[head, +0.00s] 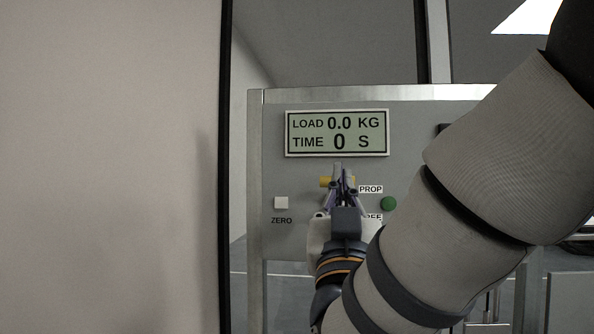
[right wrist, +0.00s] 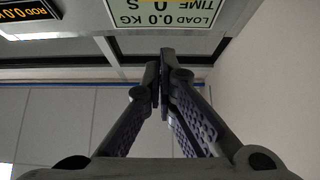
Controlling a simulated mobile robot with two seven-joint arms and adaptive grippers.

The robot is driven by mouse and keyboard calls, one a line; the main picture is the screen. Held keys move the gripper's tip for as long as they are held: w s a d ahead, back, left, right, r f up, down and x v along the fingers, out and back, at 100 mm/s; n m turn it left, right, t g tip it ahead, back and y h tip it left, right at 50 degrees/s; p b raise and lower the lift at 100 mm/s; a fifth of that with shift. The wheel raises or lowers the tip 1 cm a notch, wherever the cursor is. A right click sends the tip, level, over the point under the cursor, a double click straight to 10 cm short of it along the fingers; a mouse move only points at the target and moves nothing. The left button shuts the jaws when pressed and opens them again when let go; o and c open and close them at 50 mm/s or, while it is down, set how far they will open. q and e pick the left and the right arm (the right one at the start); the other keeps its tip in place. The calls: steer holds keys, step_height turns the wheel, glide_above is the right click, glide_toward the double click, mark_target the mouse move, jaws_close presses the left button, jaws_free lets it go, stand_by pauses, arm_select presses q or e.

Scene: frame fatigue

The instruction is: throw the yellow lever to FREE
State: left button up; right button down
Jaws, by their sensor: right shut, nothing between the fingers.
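The yellow lever (head: 324,182) is on the grey panel, mostly hidden behind my right gripper. The FREE label (head: 374,217) is lower and partly covered by my gripper. My right gripper (head: 340,172) is shut and empty, pointing up in front of the lever; whether it touches is unclear. The closed fingers (right wrist: 165,75) also show in the right wrist view, where the lever is not seen. My left gripper is out of view.
A display (head: 337,133) above the lever reads LOAD 0.0 KG, TIME 0 S. A white ZERO button (head: 281,203) is left of my gripper and a green button (head: 389,204) right. A pale wall (head: 110,170) fills the left side.

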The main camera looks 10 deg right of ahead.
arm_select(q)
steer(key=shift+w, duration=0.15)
arm_select(e)
steer(key=w+d+r, duration=0.2)
steer(key=w, duration=0.5)
steer(key=shift+w, duration=0.4)
